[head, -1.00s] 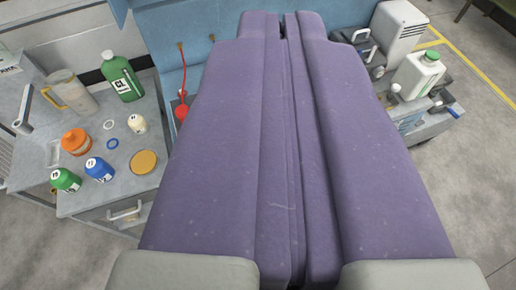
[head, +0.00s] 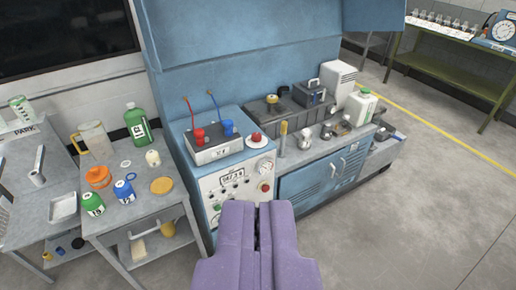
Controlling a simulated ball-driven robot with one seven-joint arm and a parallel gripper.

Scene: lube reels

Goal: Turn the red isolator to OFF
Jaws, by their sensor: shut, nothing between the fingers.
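A blue cabinet (head: 205,190) with a pale front panel stands left of centre. Two red parts could be the isolator: a round red knob (head: 265,187) low on the panel's right side, and a red piece on a white round base (head: 256,138) on the cabinet top. I cannot tell which it is, nor read any ON or OFF marking. My purple gripper (head: 264,206) is shut and empty at the bottom centre. In the picture its tips are just below the red knob, with no visible contact.
A grey box with a red and a blue fitting (head: 212,148) sits on the cabinet. A bench with bottles (head: 120,215) stands left. A blue counter (head: 310,185) with a white jug (head: 360,107) extends right. Open floor (head: 430,200) lies right.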

